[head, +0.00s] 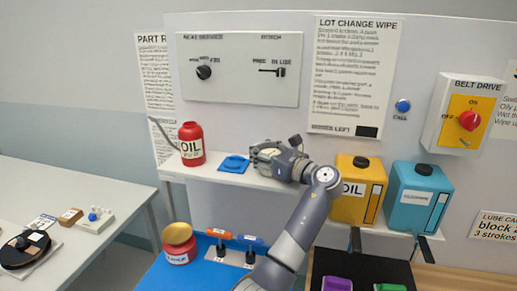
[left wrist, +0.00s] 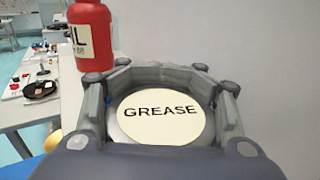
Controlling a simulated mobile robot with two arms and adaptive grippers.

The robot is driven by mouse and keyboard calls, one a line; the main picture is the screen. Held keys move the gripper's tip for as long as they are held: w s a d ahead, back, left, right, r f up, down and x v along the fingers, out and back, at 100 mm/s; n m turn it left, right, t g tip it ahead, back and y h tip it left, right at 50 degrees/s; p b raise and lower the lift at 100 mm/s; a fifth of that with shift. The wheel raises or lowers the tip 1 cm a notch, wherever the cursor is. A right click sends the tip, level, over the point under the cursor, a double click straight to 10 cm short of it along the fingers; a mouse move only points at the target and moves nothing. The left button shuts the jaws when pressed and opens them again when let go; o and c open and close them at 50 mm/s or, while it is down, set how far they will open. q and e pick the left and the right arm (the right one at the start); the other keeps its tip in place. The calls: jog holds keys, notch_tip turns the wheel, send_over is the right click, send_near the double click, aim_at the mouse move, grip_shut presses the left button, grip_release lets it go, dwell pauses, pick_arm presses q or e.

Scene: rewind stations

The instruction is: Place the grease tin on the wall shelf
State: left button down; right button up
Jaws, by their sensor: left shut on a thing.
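The grease tin (left wrist: 160,125) has a round cream lid reading GREASE and a grey rim in the left wrist view. My left gripper (left wrist: 163,98) is shut around it, with fingers on both sides. In the head view my left gripper (head: 268,157) is over the wall shelf (head: 290,186), between a blue pad and a yellow oil can. The tin is mostly hidden by the fingers there. I cannot tell whether it touches the shelf. My right gripper is not in view.
On the shelf are a red oil bottle (head: 191,144), the blue pad (head: 234,163), the yellow oil can (head: 357,189) and a blue can (head: 419,197). Below, a red tin with a gold lid (head: 180,243) stands on a blue mat (head: 203,276).

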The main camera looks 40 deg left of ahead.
pick_arm(q)
jog(key=c, duration=0.9)
grip_release()
jog(key=shift+f, duration=0.1)
jog(key=shift+d, duration=0.25)
jog(key=d+b, duration=0.1)
jog(key=d, duration=0.2)
jog(key=d+b, duration=0.1)
jog(key=d, duration=0.3)
jog(key=d+b, duration=0.1)
jog(key=d, duration=0.2)
jog(key=shift+s+d, duration=0.25)
jog(key=shift+d, duration=0.55)
jog(key=shift+s, duration=0.1)
